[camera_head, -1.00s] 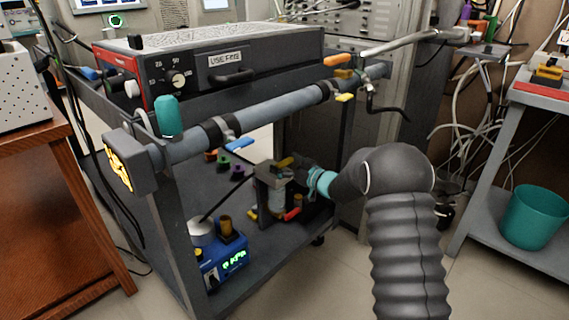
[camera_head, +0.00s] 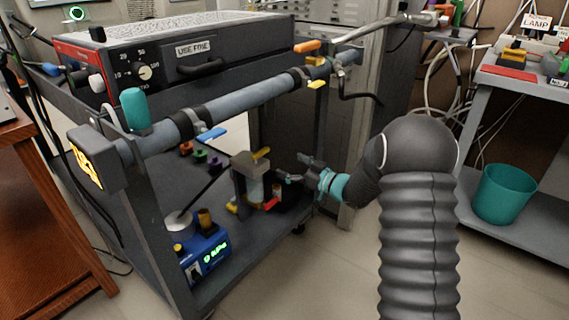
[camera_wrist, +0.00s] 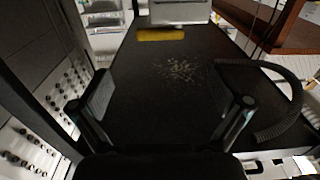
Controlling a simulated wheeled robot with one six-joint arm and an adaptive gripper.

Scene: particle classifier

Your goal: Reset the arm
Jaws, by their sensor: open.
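My gripper (camera_head: 293,170) is small in the head view, at the end of my dark ribbed arm with a teal band at the wrist. Its fingers are apart, beside the grey-and-yellow device (camera_head: 250,180) on the cart's lower shelf; I cannot tell whether they touch anything. In the wrist view the two fingers (camera_wrist: 163,95) stand wide apart with nothing between them. Beyond them is a dark surface (camera_wrist: 150,85) with scattered pale specks (camera_wrist: 180,70) and a yellow bar (camera_wrist: 160,34) at its far edge.
The dark cart carries a red-and-black instrument (camera_head: 130,75) on top and a long grey tube (camera_head: 240,103) along its side. A blue device with a green display (camera_head: 205,255) sits on the lower shelf. A teal bin (camera_head: 503,195) stands right. Floor shows between cart and right shelf.

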